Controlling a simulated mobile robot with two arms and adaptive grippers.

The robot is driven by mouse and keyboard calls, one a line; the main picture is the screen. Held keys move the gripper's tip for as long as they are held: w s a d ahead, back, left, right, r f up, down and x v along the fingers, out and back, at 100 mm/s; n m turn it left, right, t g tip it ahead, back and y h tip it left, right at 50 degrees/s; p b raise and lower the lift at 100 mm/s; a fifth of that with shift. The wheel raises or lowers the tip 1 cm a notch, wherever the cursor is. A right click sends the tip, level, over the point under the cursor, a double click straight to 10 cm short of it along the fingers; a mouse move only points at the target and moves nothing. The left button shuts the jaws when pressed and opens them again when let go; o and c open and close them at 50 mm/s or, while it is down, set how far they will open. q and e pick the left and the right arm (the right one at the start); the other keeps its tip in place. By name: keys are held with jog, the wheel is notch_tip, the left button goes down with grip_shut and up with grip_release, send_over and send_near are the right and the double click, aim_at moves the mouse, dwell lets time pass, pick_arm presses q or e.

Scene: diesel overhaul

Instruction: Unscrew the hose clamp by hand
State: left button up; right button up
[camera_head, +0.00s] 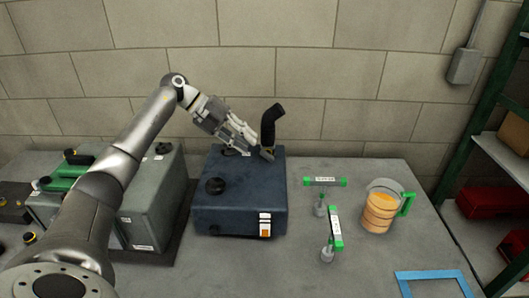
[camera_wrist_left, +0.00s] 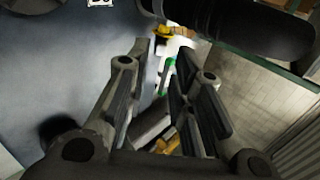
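A black hose (camera_head: 270,126) stands up from the back right of a dark blue box (camera_head: 232,190). A small grey piece (camera_head: 267,154) sits at the hose's foot; it may be the hose clamp, but it is too small to tell. My left gripper (camera_head: 252,138) reaches in from the left, its fingers just beside the hose's lower part. In the left wrist view my left gripper (camera_wrist_left: 163,65) has its fingers apart, with nothing clearly held between them. A black tube (camera_wrist_left: 255,28), likely the hose, crosses the upper right there. Contact with the clamp cannot be told. My right gripper is not in view.
A black cap (camera_head: 214,186) sits on the blue box. Two green-handled tools (camera_head: 324,182) (camera_head: 335,228) and a jug of orange liquid (camera_head: 380,208) stand to its right. A grey-green machine (camera_head: 150,215) is at left, a brick wall behind. The bench front right holds a blue frame (camera_head: 432,275).

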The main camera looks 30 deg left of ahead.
aim_at(263, 156)
pick_arm(q)
jog(key=p+x, duration=0.2)
jog(key=x, duration=0.4)
jog(key=shift+w+d+f, duration=0.2)
jog(key=shift+d+f, duration=0.2)
jog(key=shift+f, duration=0.05)
grip_shut()
jog(key=h+b, duration=0.1)
jog(key=b, duration=0.1)
jog(key=f+t+h+b, duration=0.1)
jog(key=b, duration=0.2)
jog(key=shift+a+h, duration=0.15)
jog(key=shift+h, duration=0.15)
jog(key=shift+r+t+b, duration=0.2)
jog(key=shift+t+b, duration=0.1)
jog(key=shift+b, duration=0.4)
jog(key=shift+r+h, duration=0.15)
jog(key=shift+h, duration=0.15)
